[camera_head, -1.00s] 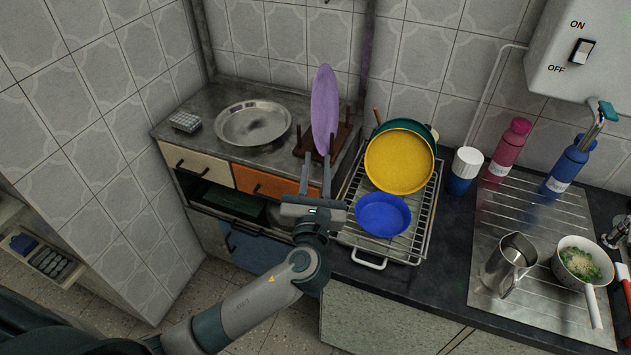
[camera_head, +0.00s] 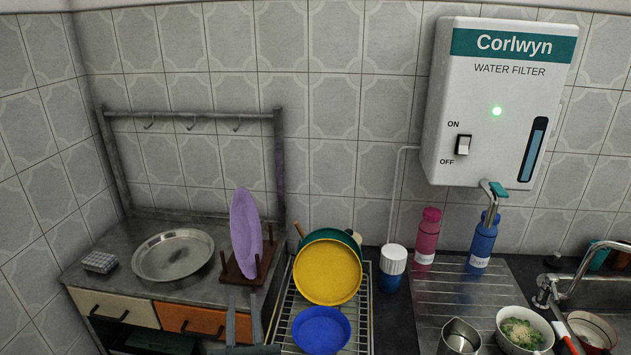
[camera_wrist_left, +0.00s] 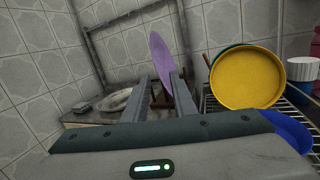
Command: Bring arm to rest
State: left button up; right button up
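My left gripper (camera_head: 242,312) shows at the bottom edge of the head view, in front of the orange drawer and just left of the wire rack. Its two fingers point up and stand apart with nothing between them; they also show in the left wrist view (camera_wrist_left: 161,88). Behind them is a purple plate (camera_head: 245,233) upright in a brown wooden plate stand (camera_head: 232,270). The rest of my left arm is below the head view. My right gripper is not in view. A steel tumbler (camera_head: 459,338) stands at the bottom right, cut off by the edge.
The wire rack (camera_head: 368,315) holds a yellow pan (camera_head: 328,271) and a blue bowl (camera_head: 321,330). A steel plate (camera_head: 173,256) lies on the left counter. Pink (camera_head: 427,238) and blue (camera_head: 482,247) bottles stand below the water filter (camera_head: 497,90). A bowl of food (camera_head: 522,330) stands near the sink.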

pick_arm(q)
jog(key=s+a+f+n+g+h, duration=0.1)
jog(key=s+a+f+n+g, duration=0.25)
jog(key=s+f+n, duration=0.45)
jog(key=s+a+f+n+g, duration=0.2)
jog(key=s+f+n+g, duration=0.3)
jog(key=f+n, duration=0.45)
jog(key=s+d+f+n+g+h, duration=0.1)
jog(key=s+f+n+g+h, duration=0.15)
jog(key=s+n, duration=0.55)
jog(key=s+d+f+n+g+h, duration=0.2)
jog(key=s+f+n+g, duration=0.3)
jog(key=s, duration=0.6)
notch_tip(320, 180, down, 29)
jog(key=s+n, duration=0.1)
jog(key=s, duration=0.1)
jog(key=s+a+f+g, duration=0.1)
jog(key=s+a+f, duration=0.2)
jog(key=s+f, duration=1.3)
jog(key=shift+s+a, duration=0.2)
jog(key=shift+s, duration=0.25)
